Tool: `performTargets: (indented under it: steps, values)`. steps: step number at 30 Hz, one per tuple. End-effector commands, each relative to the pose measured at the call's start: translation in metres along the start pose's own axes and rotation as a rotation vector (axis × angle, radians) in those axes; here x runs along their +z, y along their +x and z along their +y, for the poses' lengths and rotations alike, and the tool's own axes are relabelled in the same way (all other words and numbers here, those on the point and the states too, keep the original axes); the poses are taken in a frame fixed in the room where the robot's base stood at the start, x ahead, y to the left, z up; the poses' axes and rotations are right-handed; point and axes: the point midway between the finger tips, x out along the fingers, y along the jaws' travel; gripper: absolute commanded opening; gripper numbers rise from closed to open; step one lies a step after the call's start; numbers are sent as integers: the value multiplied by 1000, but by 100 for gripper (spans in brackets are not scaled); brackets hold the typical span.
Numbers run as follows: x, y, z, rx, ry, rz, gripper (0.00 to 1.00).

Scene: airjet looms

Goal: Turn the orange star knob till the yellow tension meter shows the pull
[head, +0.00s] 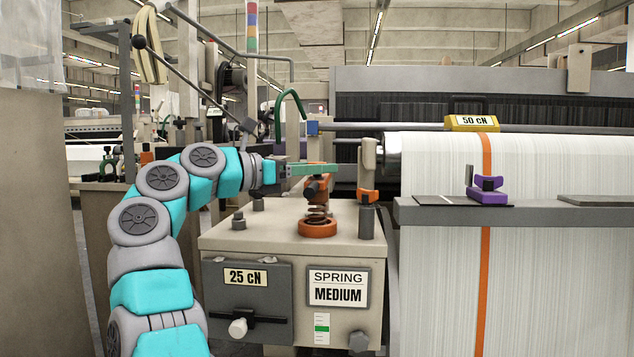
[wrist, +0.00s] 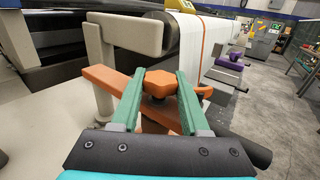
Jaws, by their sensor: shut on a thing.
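The orange star knob (wrist: 174,88) sits between the two green fingers of my gripper (wrist: 163,78) in the wrist view. My gripper is shut on it. In the head view my gripper (head: 314,169) reaches in from the left, above the spring and the orange ring (head: 318,229) on the beige box. The knob is partly hidden there by the fingers. The yellow tension meter (head: 471,124) sits on the white warp sheet at the right and bears "50 cN". No pointer on it can be made out.
The beige box (head: 270,232) carries a "25 cN" plate (head: 245,277), a "SPRING MEDIUM" label (head: 338,288) and a small green-marked gauge (head: 321,328). A purple clamp (head: 487,191) sits on the grey rail.

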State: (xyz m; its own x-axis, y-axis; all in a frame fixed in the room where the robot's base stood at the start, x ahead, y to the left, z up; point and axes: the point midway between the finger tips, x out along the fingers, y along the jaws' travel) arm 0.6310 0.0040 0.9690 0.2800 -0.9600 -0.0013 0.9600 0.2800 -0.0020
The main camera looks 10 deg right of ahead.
Motion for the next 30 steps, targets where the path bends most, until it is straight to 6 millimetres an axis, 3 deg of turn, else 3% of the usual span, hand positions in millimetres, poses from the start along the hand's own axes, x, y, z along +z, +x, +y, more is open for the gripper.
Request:
performTargets:
  steps: [1, 12, 24, 25, 30]
  values:
    - [-8, 1, -1, 26, 3, 2, 0]
    - [-3, 0, -1, 171, 3, -1, 0]
    - [1, 0, 0, 185, 1, -3, 0]
    - [1, 0, 0, 185, 1, -3, 47]
    - [1, 0, 0, 185, 1, -2, 66]
